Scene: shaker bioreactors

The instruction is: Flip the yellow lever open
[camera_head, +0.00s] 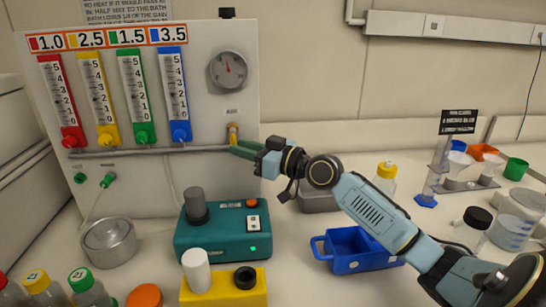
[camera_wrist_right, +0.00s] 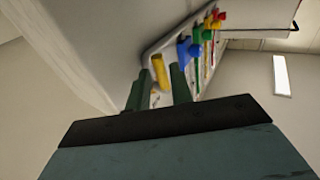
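The yellow lever (camera_head: 233,130) sits on the white flow-meter panel (camera_head: 210,100), under the label near the pressure gauge, at the right end of the grey pipe. In the right wrist view the yellow lever (camera_wrist_right: 160,73) appears between the two dark green fingers. My right gripper (camera_head: 238,148) is at the lever from the right and slightly below. Its fingers are apart, one on either side of the lever in the wrist view (camera_wrist_right: 158,82). I cannot tell whether either finger touches it. My left gripper is not in view.
Below the panel stand a teal stirrer device (camera_head: 222,235), a metal bowl (camera_head: 109,243) and a yellow block (camera_head: 225,291). A blue tray (camera_head: 362,250) lies under my right arm. Bottles line the front left; beakers and a rack (camera_head: 470,185) stand at right.

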